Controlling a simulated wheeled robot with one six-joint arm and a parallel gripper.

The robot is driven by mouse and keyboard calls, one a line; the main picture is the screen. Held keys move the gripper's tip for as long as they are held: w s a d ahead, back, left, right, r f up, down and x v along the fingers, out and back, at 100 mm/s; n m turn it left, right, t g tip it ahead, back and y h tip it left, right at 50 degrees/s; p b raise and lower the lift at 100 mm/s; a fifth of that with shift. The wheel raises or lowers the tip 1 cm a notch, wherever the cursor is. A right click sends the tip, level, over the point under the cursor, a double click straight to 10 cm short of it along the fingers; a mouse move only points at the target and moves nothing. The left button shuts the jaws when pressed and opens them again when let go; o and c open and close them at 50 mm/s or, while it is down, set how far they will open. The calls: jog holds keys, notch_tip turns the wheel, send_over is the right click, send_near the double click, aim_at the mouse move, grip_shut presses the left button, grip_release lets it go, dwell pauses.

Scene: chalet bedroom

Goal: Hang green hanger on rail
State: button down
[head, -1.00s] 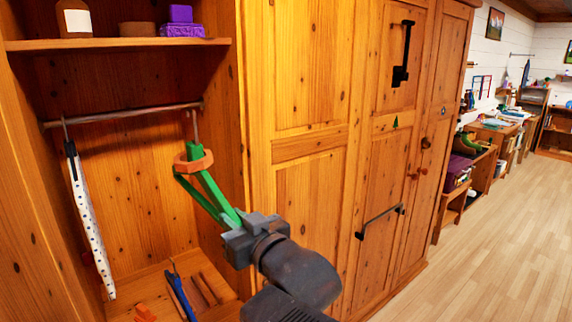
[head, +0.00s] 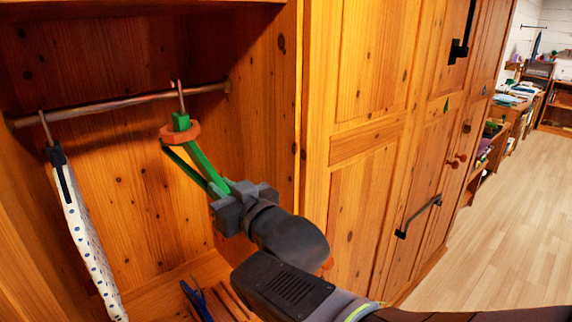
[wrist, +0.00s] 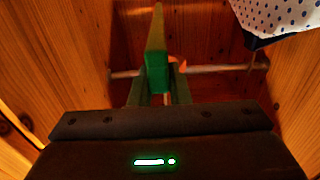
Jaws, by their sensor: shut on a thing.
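The green hanger (head: 206,168) has an orange ring-like piece (head: 180,133) around its neck and a metal hook at its top. My gripper (head: 236,200) is shut on the lower end of the hanger and holds it tilted inside the open wardrobe. The rail (head: 120,105) runs across the compartment. The hook shows at the rail's right part; I cannot tell whether it rests over the rail or is just in front of it. In the wrist view the green hanger (wrist: 156,55) rises from my gripper, with the rail (wrist: 208,69) behind it.
A polka-dot garment (head: 80,230) on a dark hanger hangs at the rail's left end. It also shows in the wrist view (wrist: 275,14). A blue hanger (head: 196,300) lies low in the wardrobe. The wardrobe's side wall (head: 265,120) is close to the right of my gripper.

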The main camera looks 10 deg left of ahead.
aim_at(204, 182)
jog(key=shift+b+x, duration=0.35)
jog(key=shift+x, duration=2.15)
jog(key=shift+p+x, duration=0.35)
jog(key=shift+x, duration=1.65)
jog(key=shift+a+f+b, duration=0.1)
jog(key=shift+f+b, duration=0.2)
jog(key=shift+b, duration=0.05)
jog(key=shift+f+b, duration=0.85)
jog(key=shift+b, duration=0.2)
jog(key=c, duration=1.3)
grip_release()
